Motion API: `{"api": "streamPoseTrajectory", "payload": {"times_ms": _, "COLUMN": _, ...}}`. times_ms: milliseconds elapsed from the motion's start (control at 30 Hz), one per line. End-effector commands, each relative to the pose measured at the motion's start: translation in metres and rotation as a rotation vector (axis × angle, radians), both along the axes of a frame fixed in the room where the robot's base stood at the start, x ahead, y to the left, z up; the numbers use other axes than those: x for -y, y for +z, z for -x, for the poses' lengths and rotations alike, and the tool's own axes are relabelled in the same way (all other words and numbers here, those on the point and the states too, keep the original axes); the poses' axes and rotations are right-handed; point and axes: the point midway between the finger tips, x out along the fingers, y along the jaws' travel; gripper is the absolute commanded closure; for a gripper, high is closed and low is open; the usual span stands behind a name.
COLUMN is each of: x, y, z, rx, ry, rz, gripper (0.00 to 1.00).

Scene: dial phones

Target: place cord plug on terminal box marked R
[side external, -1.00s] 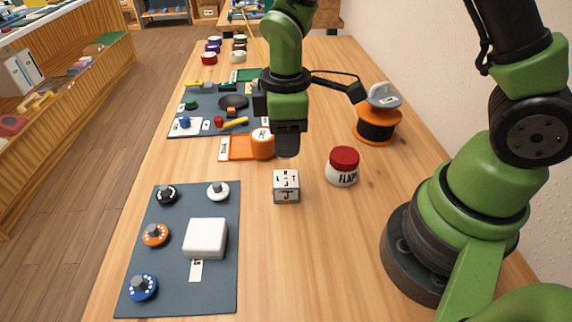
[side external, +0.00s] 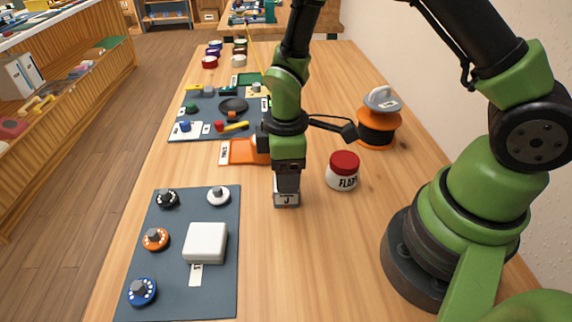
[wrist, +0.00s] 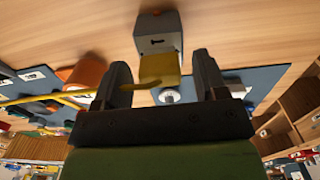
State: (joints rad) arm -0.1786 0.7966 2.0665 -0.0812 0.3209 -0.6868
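My gripper (wrist: 163,85) points down over a small light cube-shaped box (side external: 287,199) marked J, and the near finger hides much of its top. In the wrist view the box (wrist: 158,40) lies just beyond the fingertips, with one dark mark on its face. The fingers stand apart, with a yellow piece (wrist: 160,68) between them and gaps at both sides. A thin yellow strand (wrist: 60,97) runs to it from the left. I cannot tell whether this piece is the cord plug. No R mark is readable in any view.
A red-lidded jar (side external: 342,171) stands right of the box, and an orange-black spool (side external: 377,126) behind it. At front left a dark mat (side external: 180,290) bears a white block (side external: 206,242) and several dials. An orange piece (side external: 240,152) lies behind the gripper.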

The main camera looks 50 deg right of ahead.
Motion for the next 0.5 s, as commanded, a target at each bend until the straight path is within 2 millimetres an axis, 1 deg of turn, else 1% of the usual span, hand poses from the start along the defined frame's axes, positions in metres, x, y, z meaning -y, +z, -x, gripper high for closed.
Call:
{"api": "streamPoseTrajectory", "payload": {"times_ms": 200, "x": 0.000, "y": 0.000, "z": 0.000, "rx": 0.000, "ry": 0.000, "rz": 0.000, "gripper": 0.35}}
{"api": "streamPoseTrajectory", "payload": {"times_ms": 300, "x": 0.000, "y": 0.003, "z": 0.000, "rx": 0.001, "ry": 0.001, "rz": 0.000, "gripper": 0.35}}
{"api": "streamPoseTrajectory", "payload": {"times_ms": 367, "x": 0.000, "y": 0.009, "z": -0.001, "rx": 0.004, "ry": 0.002, "rz": -0.001, "gripper": 0.35}}
{"api": "streamPoseTrajectory", "payload": {"times_ms": 467, "x": 0.000, "y": 0.023, "z": -0.001, "rx": 0.006, "ry": 0.001, "rz": -0.001, "gripper": 0.35}}
{"api": "streamPoseTrajectory", "payload": {"times_ms": 500, "x": 0.000, "y": 0.031, "z": -0.001, "rx": 0.007, "ry": 0.000, "rz": -0.001, "gripper": 0.35}}
